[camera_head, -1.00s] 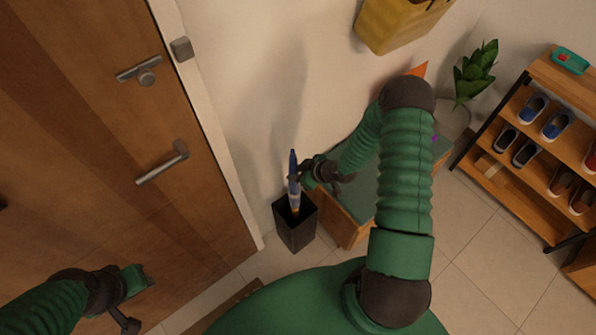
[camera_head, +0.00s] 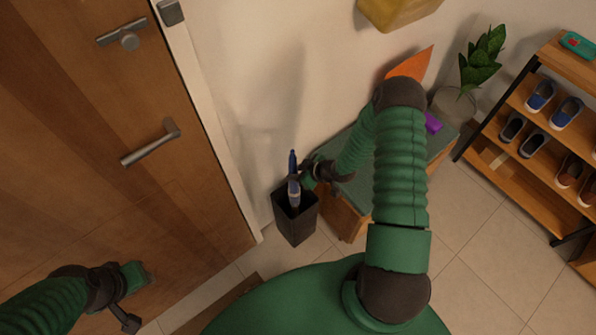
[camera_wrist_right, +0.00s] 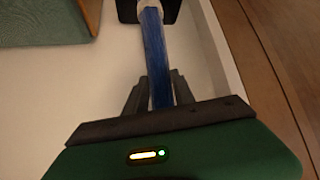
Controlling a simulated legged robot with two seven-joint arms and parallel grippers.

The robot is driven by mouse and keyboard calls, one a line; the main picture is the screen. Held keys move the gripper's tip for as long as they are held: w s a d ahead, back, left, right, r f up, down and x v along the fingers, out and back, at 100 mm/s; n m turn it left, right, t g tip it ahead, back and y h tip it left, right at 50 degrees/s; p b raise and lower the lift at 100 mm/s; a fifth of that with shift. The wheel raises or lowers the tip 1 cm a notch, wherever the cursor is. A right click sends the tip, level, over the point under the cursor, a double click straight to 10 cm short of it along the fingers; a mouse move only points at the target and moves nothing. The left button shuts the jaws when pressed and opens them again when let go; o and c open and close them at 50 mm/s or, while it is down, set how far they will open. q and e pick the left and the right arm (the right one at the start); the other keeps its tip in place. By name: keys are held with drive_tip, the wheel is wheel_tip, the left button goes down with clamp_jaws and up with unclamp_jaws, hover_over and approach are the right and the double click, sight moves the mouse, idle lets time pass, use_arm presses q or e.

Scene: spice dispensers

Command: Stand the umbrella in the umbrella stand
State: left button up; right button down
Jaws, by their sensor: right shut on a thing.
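The blue umbrella (camera_head: 293,190) is upright, its lower part inside the black umbrella stand (camera_head: 296,226) by the wall. Its blue shaft (camera_wrist_right: 154,55) also shows in the right wrist view, running between the fingers towards the dark stand (camera_wrist_right: 172,9). My right gripper (camera_head: 299,178) is shut on the umbrella above the stand's rim; in the wrist view the fingers (camera_wrist_right: 158,92) flank the shaft. The umbrella's lower end is hidden in the stand. My left gripper (camera_head: 135,296) is at the lower left, away from the stand; its fingers are not clear.
A wooden door (camera_head: 90,190) with a handle is on the left. A bench with a green top (camera_head: 362,190) stands just right of the stand. A potted plant (camera_head: 482,62) and a shoe rack (camera_head: 520,185) are further right. A yellow thing (camera_head: 398,10) hangs on the wall.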

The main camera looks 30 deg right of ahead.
drive_tip(key=c, duration=1)
unclamp_jaws()
drive_tip(key=shift+o, duration=0.2)
drive_tip(key=p+v, duration=0.3)
drive_tip(key=v, duration=1.4)
drive_tip(key=shift+s+p, duration=0.15)
drive_tip(key=shift+p, duration=0.2)
